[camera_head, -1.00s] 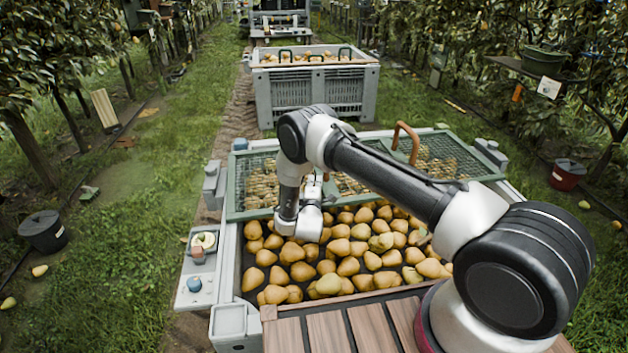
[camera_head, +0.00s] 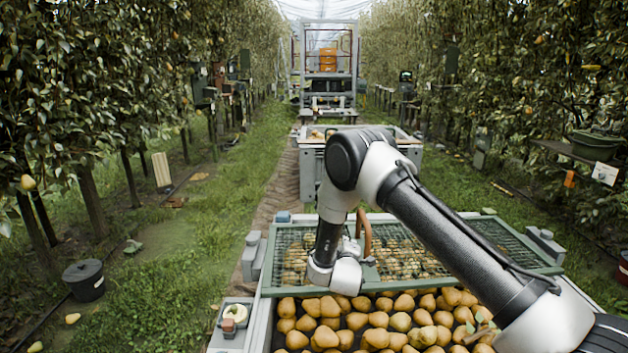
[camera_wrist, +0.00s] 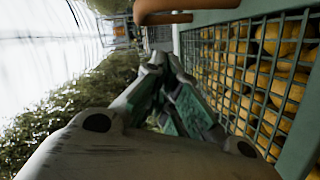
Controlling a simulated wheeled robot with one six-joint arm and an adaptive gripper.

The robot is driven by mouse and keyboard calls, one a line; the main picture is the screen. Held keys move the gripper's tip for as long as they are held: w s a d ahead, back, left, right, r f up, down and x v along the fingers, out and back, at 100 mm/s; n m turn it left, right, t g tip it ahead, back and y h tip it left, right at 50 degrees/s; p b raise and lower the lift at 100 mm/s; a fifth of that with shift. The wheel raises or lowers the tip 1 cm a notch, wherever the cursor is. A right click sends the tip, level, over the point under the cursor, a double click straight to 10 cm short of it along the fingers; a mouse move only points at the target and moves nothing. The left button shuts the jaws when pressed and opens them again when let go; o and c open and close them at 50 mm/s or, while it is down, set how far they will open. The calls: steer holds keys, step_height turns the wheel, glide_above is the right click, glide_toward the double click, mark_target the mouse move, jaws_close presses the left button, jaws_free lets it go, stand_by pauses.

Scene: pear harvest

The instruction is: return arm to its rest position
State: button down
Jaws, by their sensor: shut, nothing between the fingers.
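My arm (camera_head: 440,225) reaches out over the front crate, with its elbow up and its wrist hanging down near the lid's front edge. My gripper (camera_wrist: 158,66) is shut and empty, with its fingers together in the wrist view. In the head view it is mostly hidden behind my wrist. The green mesh lid (camera_head: 270,278) of the crate lies just beside the gripper, and it fills the right of the wrist view (camera_wrist: 300,150). A brown handle (camera_head: 367,240) stands up from the lid close to the gripper. It crosses the top of the wrist view (camera_wrist: 178,8).
Many loose pears (camera_head: 400,321) fill the open near part of the crate. A side tray (camera_head: 228,340) holds a cut fruit. A second crate (camera_head: 308,170) and a tall rack (camera_head: 328,75) stand ahead in the row. A dark bucket (camera_head: 84,281) stands on the grass at left.

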step_height(320, 180, up, 15)
steer(key=w+d+m+g+y, duration=0.1)
steer(key=d+m+g+y, duration=0.1)
steer(key=m+y, duration=0.1)
steer(key=s+d+r+m+g+y, duration=0.1)
steer(key=s+d+r+g, duration=0.15)
steer(key=s+r, duration=0.35)
steer(key=s+d+r+m+g+y, duration=0.1)
steer(key=s+d+r+m, duration=0.1)
steer(key=s+d+r, duration=0.45)
steer(key=s+d+r+m+g+h, duration=0.1)
steer(key=s+d, duration=0.3)
steer(key=s, duration=0.8)
steer(key=s+d+r+m+g, duration=0.2)
steer(key=s+d+r+m, duration=0.1)
steer(key=s, duration=0.9)
steer(key=s+d+r+m+g+h, duration=0.1)
steer(key=s+d, duration=0.4)
steer(key=s, duration=0.7)
step_height(320, 180, up, 2)
steer(key=shift+s+r+m+g+h, duration=0.15)
steer(key=shift+r+m+g+h, duration=0.15)
steer(key=shift+m+g, duration=0.45)
steer(key=c, duration=2.2)
jaws_free()
